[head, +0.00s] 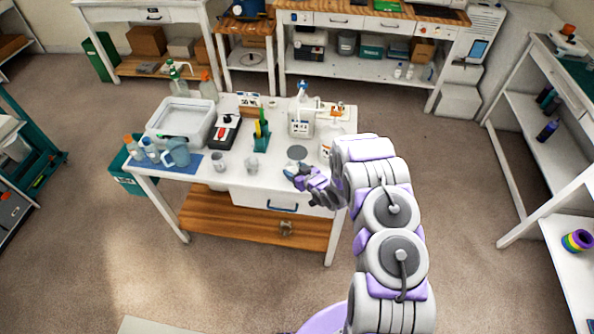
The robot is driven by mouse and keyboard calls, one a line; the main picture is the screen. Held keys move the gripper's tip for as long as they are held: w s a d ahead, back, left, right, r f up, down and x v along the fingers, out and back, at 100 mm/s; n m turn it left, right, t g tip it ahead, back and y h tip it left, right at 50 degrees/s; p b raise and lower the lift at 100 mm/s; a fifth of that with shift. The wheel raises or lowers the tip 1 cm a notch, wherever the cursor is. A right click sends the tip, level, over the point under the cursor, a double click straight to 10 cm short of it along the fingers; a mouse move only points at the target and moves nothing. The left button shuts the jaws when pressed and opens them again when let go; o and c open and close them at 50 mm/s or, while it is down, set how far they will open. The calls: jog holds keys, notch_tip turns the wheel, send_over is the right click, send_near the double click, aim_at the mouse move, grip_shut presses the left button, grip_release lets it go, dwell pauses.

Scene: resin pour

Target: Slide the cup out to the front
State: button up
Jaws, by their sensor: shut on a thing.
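My gripper (291,171) is low over the white worktable (185,193), near its front edge and just in front of a round grey disc (297,153). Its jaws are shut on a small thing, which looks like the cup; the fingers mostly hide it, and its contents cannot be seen. Two other small grey cups stand upright to the left, one (219,162) near the blue mat and one (252,165) nearer the gripper. Both are apart from the gripper.
A white dispenser (301,122) stands behind the disc. A drawer (270,203) with a handle is below the front edge.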

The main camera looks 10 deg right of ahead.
jog(key=shift+s+a, duration=0.1)
jog(key=shift+s, duration=0.15)
jog(key=o, duration=1.1)
jog(key=v, duration=1.7)
jog(key=shift+d+p, duration=0.25)
jog(key=shift+p, duration=0.15)
jog(key=shift+s+f, duration=0.1)
